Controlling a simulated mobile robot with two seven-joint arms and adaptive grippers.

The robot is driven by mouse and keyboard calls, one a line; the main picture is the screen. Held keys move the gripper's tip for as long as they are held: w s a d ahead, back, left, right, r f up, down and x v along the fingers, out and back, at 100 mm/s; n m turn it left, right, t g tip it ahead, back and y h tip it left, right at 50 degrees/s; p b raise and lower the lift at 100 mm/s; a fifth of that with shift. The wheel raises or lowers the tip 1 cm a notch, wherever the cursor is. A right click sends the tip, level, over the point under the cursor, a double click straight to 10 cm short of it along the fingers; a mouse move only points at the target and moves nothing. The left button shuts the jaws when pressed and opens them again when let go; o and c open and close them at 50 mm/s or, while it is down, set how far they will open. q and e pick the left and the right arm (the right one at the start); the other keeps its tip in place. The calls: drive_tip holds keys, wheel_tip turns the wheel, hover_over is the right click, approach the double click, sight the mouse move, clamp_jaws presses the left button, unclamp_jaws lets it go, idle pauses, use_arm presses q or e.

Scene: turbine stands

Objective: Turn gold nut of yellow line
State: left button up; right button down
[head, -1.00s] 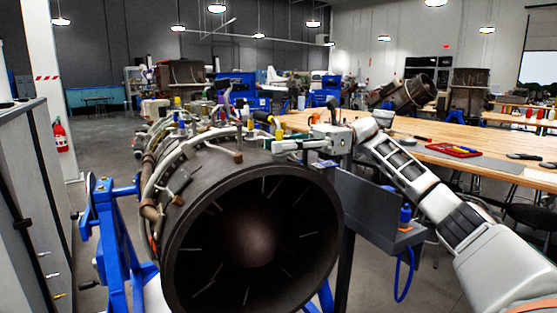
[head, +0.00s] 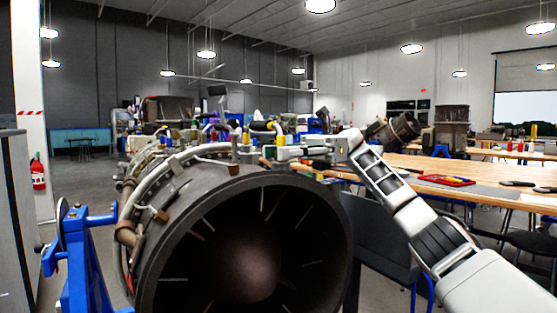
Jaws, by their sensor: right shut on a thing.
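A large dark turbine (head: 165,222) lies with its round open end toward me. Pipes, lines and fittings run over its top. Two upright yellow-marked fittings (head: 246,136) stand near the top of its front rim. My right gripper (head: 270,152) reaches in from the right, low over the top of the rim beside these fittings. Its fingers are shut on a small part there. The gold nut is too small and too crowded by the fingers and fittings to make out, so I cannot tell whether it is the part held. My left gripper is out of view.
A blue stand (head: 80,262) supports the turbine at left. A dark grey panel (head: 378,236) stands right of the turbine, under my arm. A long wooden table (head: 455,171) with a red tray (head: 447,180) extends at right. Open floor lies at far left.

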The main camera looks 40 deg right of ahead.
drive_tip(key=shift+a+f, duration=0.1)
drive_tip(key=shift+f, duration=0.05)
drive_tip(key=c, duration=2.1)
unclamp_jaws()
drive_tip(key=shift+o, duration=1.3)
